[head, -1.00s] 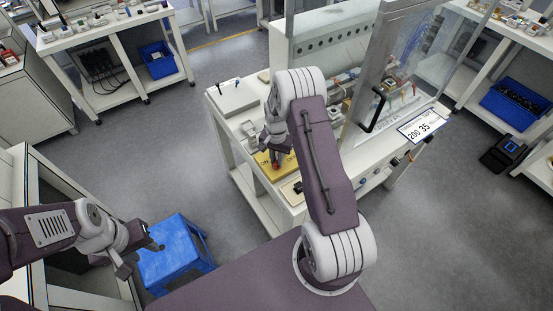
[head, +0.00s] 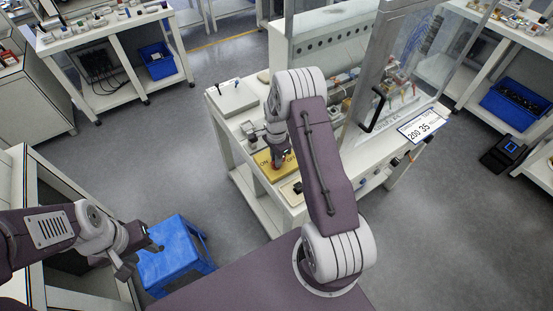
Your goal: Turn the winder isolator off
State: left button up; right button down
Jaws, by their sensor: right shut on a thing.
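The winder isolator is a red knob (head: 276,166) on a yellow plate (head: 264,167) with dark lettering, on the left front part of the white machine bench. My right gripper (head: 277,160) points down over the yellow plate and is shut on the red knob. The gripper and wrist hide most of the knob, so its exact angle cannot be told. My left gripper (head: 152,248) is over the blue stool at the lower left, away from the bench; its jaw gap is too small to judge.
A clear guard door with a black handle (head: 375,110) stands on the bench right of my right arm. A blue step stool (head: 175,255) sits on the floor below my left gripper. Benches with blue bins (head: 515,106) stand at the back. Grey floor is free between them.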

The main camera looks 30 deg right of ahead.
jog(key=shift+w+r, duration=0.1)
dwell(0.4)
jog(key=c, duration=1.4)
grip_release()
jog(key=shift+a, duration=0.1)
jog(key=shift+r, duration=0.1)
notch_tip(320, 180, up, 9)
jog(key=b, duration=0.1)
